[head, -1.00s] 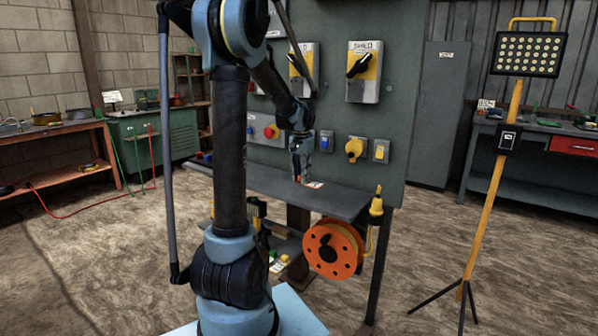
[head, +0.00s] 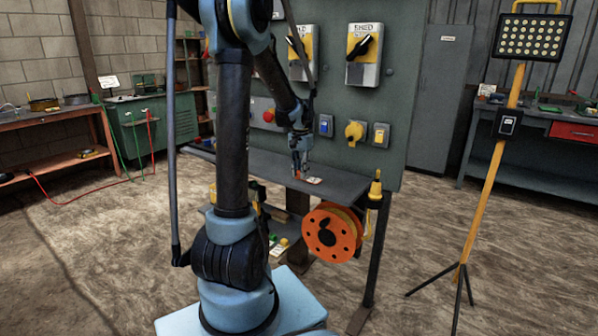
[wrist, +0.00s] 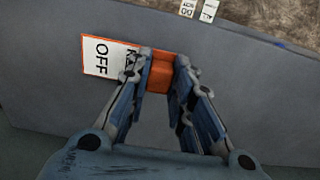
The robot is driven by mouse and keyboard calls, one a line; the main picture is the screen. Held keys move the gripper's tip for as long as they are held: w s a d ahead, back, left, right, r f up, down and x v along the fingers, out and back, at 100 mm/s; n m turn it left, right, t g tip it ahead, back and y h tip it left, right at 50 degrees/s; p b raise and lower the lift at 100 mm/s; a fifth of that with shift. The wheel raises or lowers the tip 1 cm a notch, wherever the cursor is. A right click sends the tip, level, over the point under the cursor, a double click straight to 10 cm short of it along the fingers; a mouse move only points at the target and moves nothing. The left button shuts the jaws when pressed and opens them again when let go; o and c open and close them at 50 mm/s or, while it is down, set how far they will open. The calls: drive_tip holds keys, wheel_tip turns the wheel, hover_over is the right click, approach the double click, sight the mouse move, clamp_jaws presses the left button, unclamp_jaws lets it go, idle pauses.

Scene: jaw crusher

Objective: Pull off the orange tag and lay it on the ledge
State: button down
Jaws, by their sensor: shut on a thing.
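My gripper (wrist: 160,72) is shut on the orange tag (wrist: 161,76) in the wrist view. The tag's white label (wrist: 103,56) sticks out to the left of the fingers, with "OFF" readable and the rest partly covered by a finger. The grey ledge (wrist: 240,80) lies right behind and below the tag. In the head view my gripper (head: 300,174) is low over the ledge (head: 342,183), with the pale label (head: 313,181) beside its tips. I cannot tell whether the tag touches the ledge.
The panel with yellow-and-black switches (head: 363,52) rises behind the ledge. An orange cable reel (head: 322,238) and a yellow connector (head: 375,190) are at its front right. A tripod lamp (head: 490,170) stands further right. The ledge's right part is bare.

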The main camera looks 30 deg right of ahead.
drive_tip(key=shift+f, duration=0.4)
drive_tip(key=c, duration=1.3)
unclamp_jaws()
drive_tip(key=shift+c, duration=0.2)
wheel_tip(320, 180, up, 12)
drive_tip(key=shift+w+a, duration=0.1)
